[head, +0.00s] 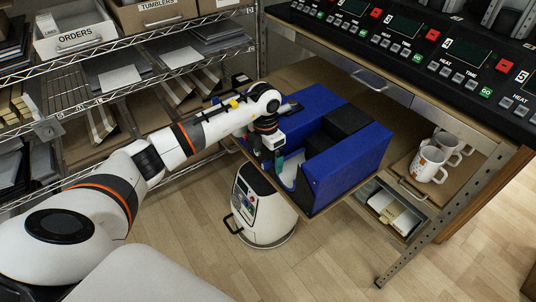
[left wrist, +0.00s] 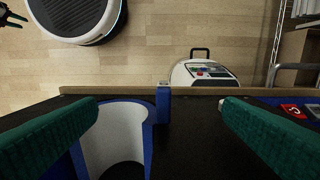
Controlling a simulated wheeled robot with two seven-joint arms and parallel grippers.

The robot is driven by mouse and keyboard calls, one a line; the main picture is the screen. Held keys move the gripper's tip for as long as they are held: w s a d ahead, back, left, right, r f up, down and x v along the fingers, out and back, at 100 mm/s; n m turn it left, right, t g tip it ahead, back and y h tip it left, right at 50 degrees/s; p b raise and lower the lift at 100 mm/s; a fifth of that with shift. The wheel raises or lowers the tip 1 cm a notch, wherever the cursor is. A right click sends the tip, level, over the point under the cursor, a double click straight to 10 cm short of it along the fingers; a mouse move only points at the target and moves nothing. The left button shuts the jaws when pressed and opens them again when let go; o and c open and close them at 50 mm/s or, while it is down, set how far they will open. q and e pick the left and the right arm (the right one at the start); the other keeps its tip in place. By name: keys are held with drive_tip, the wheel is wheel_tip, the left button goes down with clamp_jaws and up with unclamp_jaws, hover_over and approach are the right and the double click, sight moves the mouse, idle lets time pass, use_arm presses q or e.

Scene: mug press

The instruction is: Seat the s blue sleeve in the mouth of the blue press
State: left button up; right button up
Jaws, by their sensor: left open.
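The blue press (head: 345,165) is a boxy blue body with black parts, on a board in the middle of the head view. My left gripper (head: 273,158) points down at its left side. In the left wrist view the green fingers of my left gripper (left wrist: 160,130) are wide apart, with nothing clamped between them. A curved piece with white inside and a blue rim (left wrist: 113,125) lies between them, nearer the left finger. A pale curved surface (head: 291,170) also shows beside the gripper in the head view. I cannot tell whether this is the sleeve or the press's mouth.
A white rounded machine (head: 262,210) stands on the floor below the board. White mugs (head: 430,163) sit on a tray at the right. Wire shelves (head: 110,75) stand behind my left arm. A control panel (head: 440,50) hangs over the back right.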

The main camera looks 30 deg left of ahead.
use_arm(q)
wheel_tip(320, 180, up, 8)
drive_tip(key=p, duration=0.5)
drive_tip(key=shift+w+a, duration=0.15)
drive_tip(key=shift+a, duration=0.2)
idle(0.4)
drive_tip(key=shift+d, duration=0.15)
idle(0.4)
